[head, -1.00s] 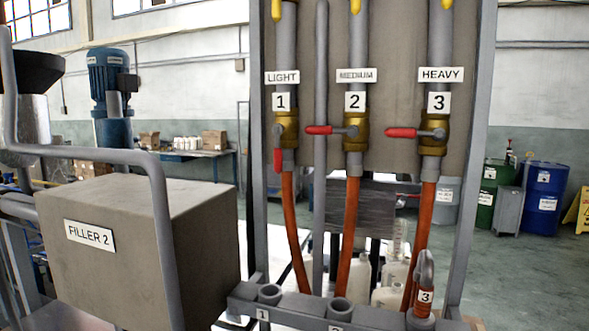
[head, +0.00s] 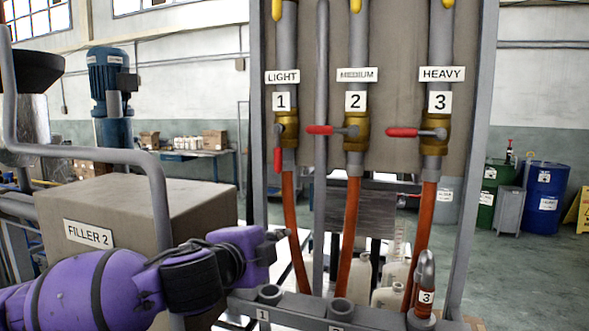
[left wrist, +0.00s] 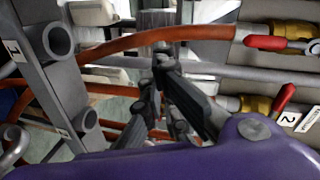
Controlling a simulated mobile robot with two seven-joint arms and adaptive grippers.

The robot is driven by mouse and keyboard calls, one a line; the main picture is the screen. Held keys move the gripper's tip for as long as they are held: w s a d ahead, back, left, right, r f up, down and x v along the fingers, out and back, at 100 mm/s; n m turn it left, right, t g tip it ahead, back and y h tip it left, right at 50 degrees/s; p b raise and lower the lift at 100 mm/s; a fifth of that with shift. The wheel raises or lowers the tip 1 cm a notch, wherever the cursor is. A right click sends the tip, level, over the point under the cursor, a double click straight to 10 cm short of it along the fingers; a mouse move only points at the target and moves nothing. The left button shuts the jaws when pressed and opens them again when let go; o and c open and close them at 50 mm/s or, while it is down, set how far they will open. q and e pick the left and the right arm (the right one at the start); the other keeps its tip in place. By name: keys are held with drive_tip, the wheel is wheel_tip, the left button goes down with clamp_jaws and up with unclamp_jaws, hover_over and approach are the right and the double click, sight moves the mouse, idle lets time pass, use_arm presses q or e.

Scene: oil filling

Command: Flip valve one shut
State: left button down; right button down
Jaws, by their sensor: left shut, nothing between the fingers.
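Valve one (head: 286,130) is a brass valve on the LIGHT pipe at the panel's left. Its red handle (head: 277,159) hangs down, in line with the pipe. The handle also shows at the upper right of the left wrist view (left wrist: 265,43), lying along its pipe. My left gripper (head: 278,234) is shut and empty, in front of the lower frame and below the handle, apart from it. Its dark fingers show mid-frame in the left wrist view (left wrist: 161,58). My right gripper is out of view.
Valve two (head: 355,131) and valve three (head: 434,133) have red handles turned sideways to the left. Orange hoses (head: 297,235) run down below the valves. A numbered bar with sockets (head: 300,307) crosses the bottom. The FILLER 2 box (head: 130,208) stands at left.

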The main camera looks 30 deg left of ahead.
use_arm(q)
drive_tip(key=d+r+m+t+h, duration=0.1)
drive_tip(key=d+r+m, duration=0.3)
drive_tip(key=r, duration=0.9)
drive_tip(key=shift+w+d+t+h, duration=0.35)
drive_tip(key=shift+w+t, duration=0.1)
drive_tip(key=shift+t, duration=0.45)
drive_tip(key=shift+r, duration=0.1)
